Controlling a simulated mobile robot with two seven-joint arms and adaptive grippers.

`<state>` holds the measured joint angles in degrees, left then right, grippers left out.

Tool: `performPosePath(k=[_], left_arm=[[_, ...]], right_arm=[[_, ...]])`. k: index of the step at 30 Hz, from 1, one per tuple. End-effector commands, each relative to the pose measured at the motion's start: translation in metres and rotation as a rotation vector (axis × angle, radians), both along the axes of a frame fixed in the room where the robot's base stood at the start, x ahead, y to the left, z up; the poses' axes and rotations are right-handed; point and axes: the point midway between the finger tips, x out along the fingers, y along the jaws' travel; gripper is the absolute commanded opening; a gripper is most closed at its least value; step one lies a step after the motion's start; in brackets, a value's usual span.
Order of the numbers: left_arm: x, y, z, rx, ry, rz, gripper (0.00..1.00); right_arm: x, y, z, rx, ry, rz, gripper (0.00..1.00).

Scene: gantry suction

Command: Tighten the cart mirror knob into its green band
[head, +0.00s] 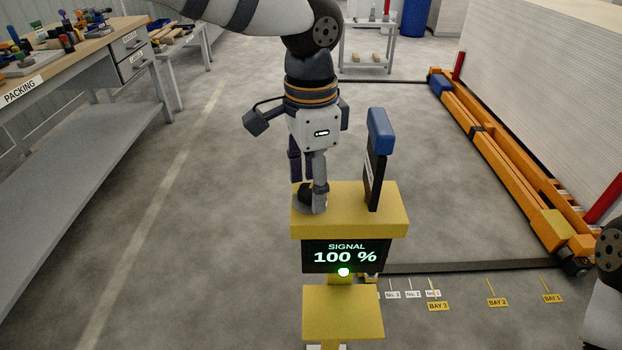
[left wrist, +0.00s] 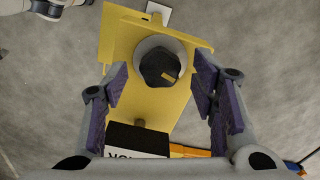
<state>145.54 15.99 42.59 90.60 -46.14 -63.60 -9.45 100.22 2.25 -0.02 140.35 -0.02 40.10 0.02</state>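The cart mirror knob (left wrist: 160,68) is black with a yellow mark and sits on a round grey base on the yellow cart top (head: 360,222). In the head view the knob (head: 308,192) is partly covered by my left gripper (head: 308,178). My left gripper, in the left wrist view (left wrist: 160,88), is open, with its purple-padded fingers apart on either side of the knob and no visible contact. The cart display (head: 345,254) reads SIGNAL 100 %, with a lit green lamp (head: 343,272) below. I see no green band around the knob. My right gripper is out of view.
An upright dark mirror panel with a blue top (head: 380,132) stands just right of the knob. A packing bench (head: 75,55) is at the left, and orange rails (head: 500,160) run along the right. Open floor surrounds the cart.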

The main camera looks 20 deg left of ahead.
Motion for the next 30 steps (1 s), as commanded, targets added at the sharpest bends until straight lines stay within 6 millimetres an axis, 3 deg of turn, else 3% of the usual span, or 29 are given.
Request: performPosePath(k=[1, 6, 11, 16, 21, 30], left_arm=[[0.000, 0.000, 0.000, 0.000, 0.000, 0.000, 0.41], [0.000, 0.000, 0.000, 0.000, 0.000, 0.000, 0.05], [0.000, 0.000, 0.002, 0.002, -0.001, -0.020, 0.05], [-0.001, 0.000, 0.008, 0.005, -0.010, -0.218, 0.05], [0.000, 0.000, 0.003, 0.004, -0.004, -0.406, 0.05], [0.000, 0.000, 0.001, 0.001, 0.000, -0.455, 0.05]], right_arm=[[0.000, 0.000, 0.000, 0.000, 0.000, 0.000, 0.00], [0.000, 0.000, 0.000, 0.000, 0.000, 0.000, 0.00], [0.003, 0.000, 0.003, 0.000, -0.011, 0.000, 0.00], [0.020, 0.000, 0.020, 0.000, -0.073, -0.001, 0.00], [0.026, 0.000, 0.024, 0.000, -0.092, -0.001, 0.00], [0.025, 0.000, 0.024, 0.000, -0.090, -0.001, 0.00]])
